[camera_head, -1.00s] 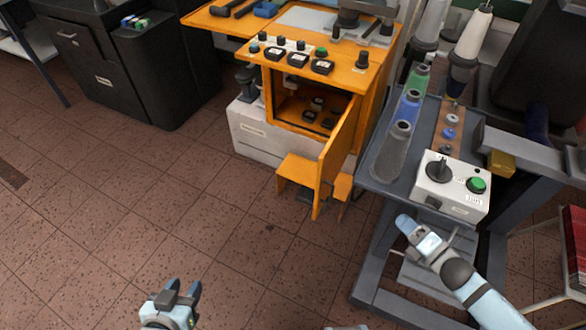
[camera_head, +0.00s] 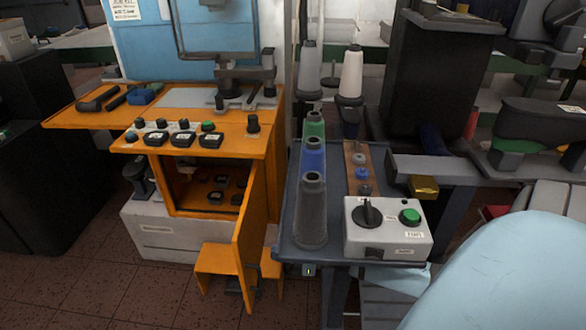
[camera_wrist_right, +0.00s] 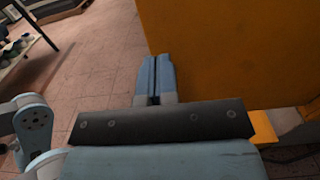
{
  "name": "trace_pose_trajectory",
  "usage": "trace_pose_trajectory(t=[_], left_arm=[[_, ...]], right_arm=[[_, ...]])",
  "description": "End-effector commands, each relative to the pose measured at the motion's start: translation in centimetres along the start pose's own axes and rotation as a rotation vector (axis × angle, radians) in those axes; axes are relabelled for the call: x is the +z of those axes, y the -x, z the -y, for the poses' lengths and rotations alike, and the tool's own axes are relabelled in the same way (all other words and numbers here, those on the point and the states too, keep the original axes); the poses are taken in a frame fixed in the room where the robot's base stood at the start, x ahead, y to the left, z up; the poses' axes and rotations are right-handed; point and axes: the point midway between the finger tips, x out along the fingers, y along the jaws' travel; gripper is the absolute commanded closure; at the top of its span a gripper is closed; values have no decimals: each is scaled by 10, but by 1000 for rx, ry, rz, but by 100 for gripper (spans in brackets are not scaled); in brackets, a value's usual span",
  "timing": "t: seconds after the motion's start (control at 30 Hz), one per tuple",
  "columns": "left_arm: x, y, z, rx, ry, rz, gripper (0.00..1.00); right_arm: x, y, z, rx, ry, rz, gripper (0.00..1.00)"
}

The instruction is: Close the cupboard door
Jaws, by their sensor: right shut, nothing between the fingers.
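The orange cupboard door (camera_head: 246,235) stands open, swung out toward me from the right side of the cupboard opening. The orange cupboard (camera_head: 272,165) shows its inside, with several small black items in it. My right gripper (camera_wrist_right: 156,68) is shut and empty in the right wrist view. A large orange panel (camera_wrist_right: 235,50), probably the door, is close to the right of its fingers; I cannot tell whether they touch. In the head view most of the right hand is hidden below the grey table, with my forearm at the lower right. My left gripper is not in view.
The grey side table (camera_head: 285,225) is right of the door and holds several thread cones and a white control box (camera_head: 388,230) with a green button. An orange step (camera_head: 215,262) sits below the cupboard. The tiled floor (camera_head: 95,285) at left is clear.

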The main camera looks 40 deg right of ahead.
Motion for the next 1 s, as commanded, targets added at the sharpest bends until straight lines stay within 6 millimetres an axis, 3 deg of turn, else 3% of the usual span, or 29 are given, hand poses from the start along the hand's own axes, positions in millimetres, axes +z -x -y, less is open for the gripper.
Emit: trace_pose_trajectory(t=[0.2, 0.4, 1.0], left_arm=[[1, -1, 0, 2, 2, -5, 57], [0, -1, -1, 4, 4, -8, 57], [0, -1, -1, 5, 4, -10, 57]], right_arm=[[0, -45, 0, 1, 0, 3, 100], [0, -67, 0, 0, -2, 1, 100], [0, -78, 0, -13, -3, 1, 100]])
